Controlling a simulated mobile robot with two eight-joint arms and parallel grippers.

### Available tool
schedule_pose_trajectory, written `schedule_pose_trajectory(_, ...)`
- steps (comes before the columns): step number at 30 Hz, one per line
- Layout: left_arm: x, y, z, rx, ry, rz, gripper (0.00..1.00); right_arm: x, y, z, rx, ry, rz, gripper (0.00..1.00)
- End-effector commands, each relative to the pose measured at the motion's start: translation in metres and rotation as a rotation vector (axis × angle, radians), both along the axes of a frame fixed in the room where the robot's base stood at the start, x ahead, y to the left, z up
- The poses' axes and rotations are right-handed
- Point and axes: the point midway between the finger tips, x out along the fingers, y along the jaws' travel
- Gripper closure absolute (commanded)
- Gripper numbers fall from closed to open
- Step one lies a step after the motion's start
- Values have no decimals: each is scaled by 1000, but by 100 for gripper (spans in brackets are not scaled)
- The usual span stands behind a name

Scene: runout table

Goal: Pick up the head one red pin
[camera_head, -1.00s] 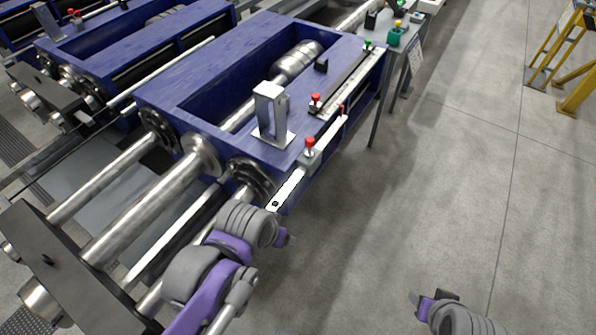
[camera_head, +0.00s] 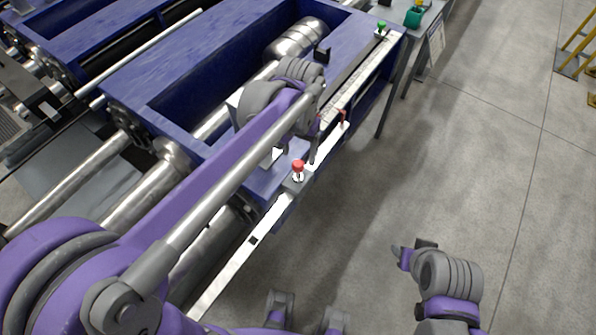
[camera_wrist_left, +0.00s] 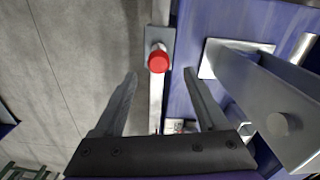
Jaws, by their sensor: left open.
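A red-capped pin (camera_head: 298,167) stands upright on a small grey block on the white rail along the near right edge of the blue frame. It also shows in the left wrist view (camera_wrist_left: 158,60), near the top centre. My left gripper (camera_head: 316,148) points down over the rail, just beyond this pin in the head view. In the left wrist view its two fingers (camera_wrist_left: 160,82) are apart with nothing between them, and the pin lies just past their tips, roughly centred on the gap. The second red pin is hidden, with my left arm covering that area.
A silver bracket (camera_wrist_left: 265,100) stands right of the pin in the wrist view, close to the right finger. A green pin (camera_head: 381,26) sits at the rail's far end. The blue frame (camera_head: 235,25) holds rollers. Open floor (camera_head: 450,170) lies to the right.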

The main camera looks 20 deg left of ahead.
Motion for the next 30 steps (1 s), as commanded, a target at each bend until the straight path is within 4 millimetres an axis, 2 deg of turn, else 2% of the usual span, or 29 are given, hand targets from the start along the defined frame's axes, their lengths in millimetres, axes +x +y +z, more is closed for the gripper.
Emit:
schedule_pose_trajectory(7,-3,0,-21,0,-1,1,26,0,0,-1,0,0,0,50)
schedule_pose_trajectory(15,-8,0,-58,0,-1,1,26,-1,0,-4,0,1,0,50)
schedule_pose_trajectory(23,-9,0,-62,0,-1,1,26,-1,0,-4,0,2,0,50)
schedule_pose_trajectory(25,-9,0,-62,0,-1,1,33,-1,0,-4,0,2,0,50)
schedule_pose_trajectory(30,-9,0,-62,0,-1,1,63,-1,0,-4,0,1,0,50)
